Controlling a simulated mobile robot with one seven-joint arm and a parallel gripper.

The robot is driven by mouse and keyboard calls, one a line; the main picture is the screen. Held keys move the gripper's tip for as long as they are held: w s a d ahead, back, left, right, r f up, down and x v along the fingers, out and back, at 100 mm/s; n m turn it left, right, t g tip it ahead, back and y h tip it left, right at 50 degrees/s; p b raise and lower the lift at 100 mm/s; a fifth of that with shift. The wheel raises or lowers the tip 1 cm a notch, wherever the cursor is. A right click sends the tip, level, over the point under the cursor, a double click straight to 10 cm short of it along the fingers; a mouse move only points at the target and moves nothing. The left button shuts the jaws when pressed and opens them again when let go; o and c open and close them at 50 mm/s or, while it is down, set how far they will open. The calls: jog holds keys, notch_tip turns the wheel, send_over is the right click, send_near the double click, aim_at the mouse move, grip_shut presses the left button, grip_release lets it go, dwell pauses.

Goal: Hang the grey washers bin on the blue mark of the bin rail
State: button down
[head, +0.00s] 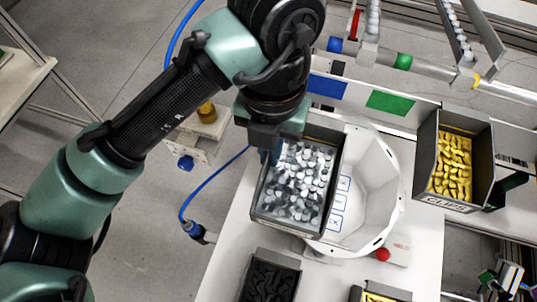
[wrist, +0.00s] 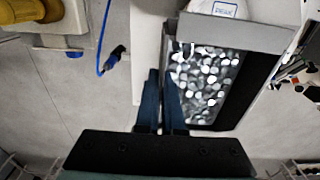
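The grey washers bin (head: 290,222) is full of silvery round pieces and overlaps the white helmet shell (head: 375,190) in the head view. My gripper (head: 272,145) is at the bin's back left part. In the wrist view, my gripper's two blue fingers (wrist: 161,100) are close together at the side wall of the washers bin (wrist: 240,36), shut on that wall; the exact contact is partly hidden. The blue mark (head: 326,87) is on the pale bin rail (head: 428,104) behind the bin, right of my wrist. Nothing hangs on the blue mark.
A green mark (head: 390,101) is right of the blue one. A dark bin of yellow pieces (head: 452,165) is at the rail farther right. A dark bin (head: 270,275) and a red knob (head: 383,254) are on the white table (head: 415,270). A pipe (head: 435,68) runs behind the rail.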

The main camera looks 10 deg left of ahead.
jog(key=w+d+f+b, duration=0.2)
jog(key=w, duration=1)
jog(key=shift+d, duration=0.15)
dwell(1.2)
jog(key=shift+f, duration=0.15)
jog(key=c, duration=1)
grip_release()
jog(key=shift+o, duration=0.2)
